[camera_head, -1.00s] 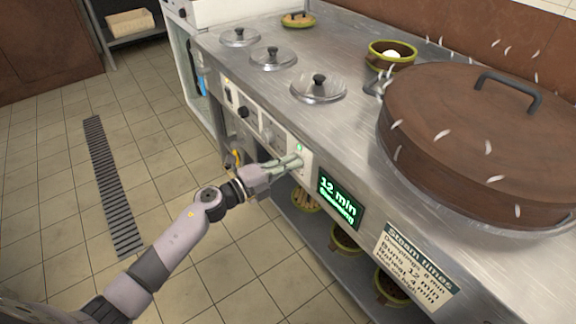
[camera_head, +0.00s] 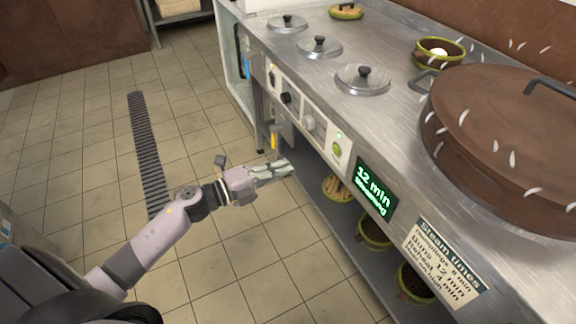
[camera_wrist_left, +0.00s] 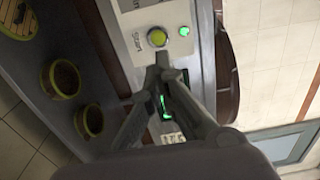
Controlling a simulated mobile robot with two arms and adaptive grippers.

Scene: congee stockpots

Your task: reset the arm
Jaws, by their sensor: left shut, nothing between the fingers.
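My left gripper (camera_head: 284,168) is shut and empty in the head view. It is in the air in front of the steel counter's front panel, apart from it. In the left wrist view the gripper's fingers (camera_wrist_left: 163,72) come together below a round yellow-green button (camera_wrist_left: 157,38) on a white panel, with a lit green light (camera_wrist_left: 184,31) beside it. The button also shows in the head view (camera_head: 337,149). My right gripper is not in view.
The counter (camera_head: 400,103) carries a large brown steamer lid (camera_head: 500,140), several metal lids (camera_head: 362,79) and a green bowl (camera_head: 420,58). A green display (camera_head: 376,188) reads 12 min. A low shelf (camera_head: 352,236) holds bowls. Tiled floor to the left is free.

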